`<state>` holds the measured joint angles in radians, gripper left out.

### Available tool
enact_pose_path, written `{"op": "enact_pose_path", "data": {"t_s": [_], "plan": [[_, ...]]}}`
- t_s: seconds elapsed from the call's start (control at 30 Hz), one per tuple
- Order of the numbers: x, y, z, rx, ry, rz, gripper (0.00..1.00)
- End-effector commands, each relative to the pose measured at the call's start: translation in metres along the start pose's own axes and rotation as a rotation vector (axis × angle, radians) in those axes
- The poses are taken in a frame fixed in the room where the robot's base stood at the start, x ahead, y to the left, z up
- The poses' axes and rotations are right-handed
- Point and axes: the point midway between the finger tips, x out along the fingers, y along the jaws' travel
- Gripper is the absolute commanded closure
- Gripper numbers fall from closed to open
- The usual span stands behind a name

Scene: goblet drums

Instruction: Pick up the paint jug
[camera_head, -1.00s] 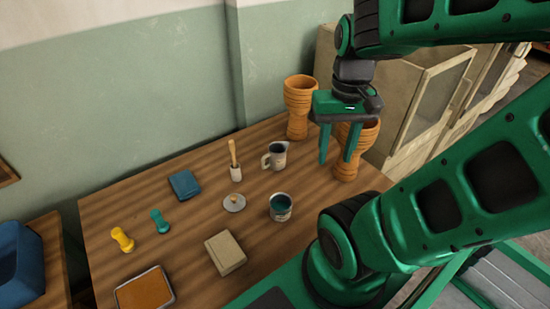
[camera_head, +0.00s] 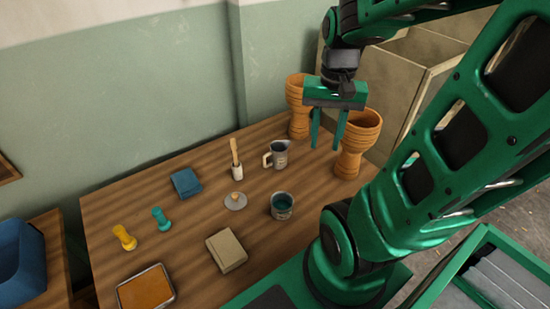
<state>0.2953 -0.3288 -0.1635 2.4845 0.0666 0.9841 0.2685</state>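The paint jug (camera_head: 279,154) is a small grey pitcher with a spout at its right and a tan handle at its left. It stands upright on the wooden table, in front of the rear goblet drum. My gripper (camera_head: 327,143) is open and empty, its two green fingers pointing down. In the picture it is to the right of the jug and higher, in front of the goblet drums. No contact with the jug shows.
Two orange goblet drums, one at the back (camera_head: 297,104) and one at the right (camera_head: 356,145), stand near the gripper. A paint can (camera_head: 282,207), a lid (camera_head: 235,202), a brush in a holder (camera_head: 236,168) and a beige block (camera_head: 226,251) are near the jug. The wooden table (camera_head: 130,202) has bare patches.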

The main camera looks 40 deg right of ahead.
Motion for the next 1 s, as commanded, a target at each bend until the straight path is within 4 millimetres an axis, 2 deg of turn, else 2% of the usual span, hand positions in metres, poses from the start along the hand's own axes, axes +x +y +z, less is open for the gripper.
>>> {"op": "enact_pose_path", "data": {"t_s": [0.03, 0.27, 0.6, 0.8, 1.0], "plan": [[0.005, -0.008, -0.013, 0.052, -0.01, 0.0, 0.68], [0.034, -0.049, -0.067, 0.295, -0.053, -0.038, 0.68], [0.099, -0.108, -0.136, 0.677, -0.184, -0.129, 0.68], [0.135, -0.136, -0.162, 0.875, -0.282, -0.18, 0.68], [0.151, -0.149, -0.172, 0.969, -0.336, -0.203, 0.68]]}}
